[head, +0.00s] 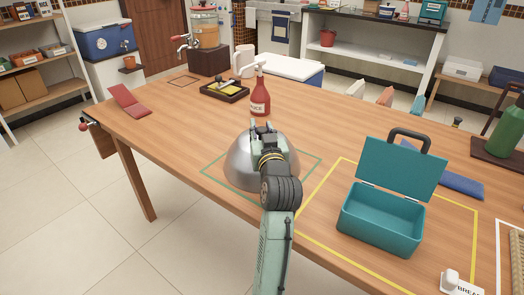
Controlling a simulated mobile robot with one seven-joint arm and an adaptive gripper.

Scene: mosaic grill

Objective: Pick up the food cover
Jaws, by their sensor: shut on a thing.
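The food cover (237,164) is a shiny silver metal dome. It stands upright inside a green outlined square on the wooden table, in the middle of the head view. My gripper (262,130) is at the top of the dome, shut on it. My own arm comes up from the bottom and hides the dome's front right part. The handle at the top is mostly hidden by my gripper. I cannot tell whether the rim touches the table.
A red sauce bottle (260,101) stands just behind the dome. An open teal box (381,222) stands to the right inside a yellow outline. A dark tray (224,91) lies behind.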

